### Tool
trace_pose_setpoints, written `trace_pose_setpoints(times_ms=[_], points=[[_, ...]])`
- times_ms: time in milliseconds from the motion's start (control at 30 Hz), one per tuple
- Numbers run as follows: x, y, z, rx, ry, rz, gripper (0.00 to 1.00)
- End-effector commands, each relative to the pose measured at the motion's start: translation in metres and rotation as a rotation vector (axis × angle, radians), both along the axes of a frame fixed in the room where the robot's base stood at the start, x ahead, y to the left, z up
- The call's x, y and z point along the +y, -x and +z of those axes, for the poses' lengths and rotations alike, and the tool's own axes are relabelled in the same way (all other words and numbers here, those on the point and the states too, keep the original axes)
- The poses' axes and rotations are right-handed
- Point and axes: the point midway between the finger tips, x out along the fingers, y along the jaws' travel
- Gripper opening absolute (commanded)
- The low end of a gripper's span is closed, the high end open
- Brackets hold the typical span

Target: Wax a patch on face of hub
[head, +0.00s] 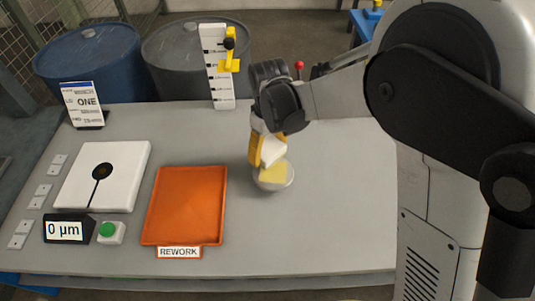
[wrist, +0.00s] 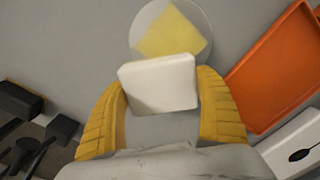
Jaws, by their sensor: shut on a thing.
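My gripper (head: 268,150) has yellow fingers, and they are closed on a white block (wrist: 158,82). The block also shows in the head view (head: 273,152). It is above the table, close to a pale round piece (head: 289,182) that could be a dish or the hub's face; I cannot tell which. A yellow square (head: 272,173) lies over that round piece. In the wrist view the yellow square (wrist: 172,30) sits just beyond the block, partly overlapped by it. Whether block and square touch is unclear. No part is plainly recognisable as the hub.
An orange REWORK tray (head: 185,205) lies left of my gripper. Further left are a white plate (head: 125,180) with a dark round spot, a 0 µm display (head: 66,230) and a green button (head: 108,230). A white upright scale (head: 217,75) stands behind. The table's right side is clear.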

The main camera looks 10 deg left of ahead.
Motion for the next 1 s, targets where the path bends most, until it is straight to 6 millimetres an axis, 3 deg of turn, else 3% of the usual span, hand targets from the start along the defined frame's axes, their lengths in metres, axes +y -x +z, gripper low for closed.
trace_pose_setpoints(times_ms=[33, 600, 1000], points=[[0.000, 0.000, 0.013, 0.001, 0.001, -0.001, 0.46], [-0.003, -0.005, 0.062, 0.000, 0.000, -0.010, 0.46], [-0.003, -0.006, 0.067, 0.000, 0.000, -0.011, 0.46]])
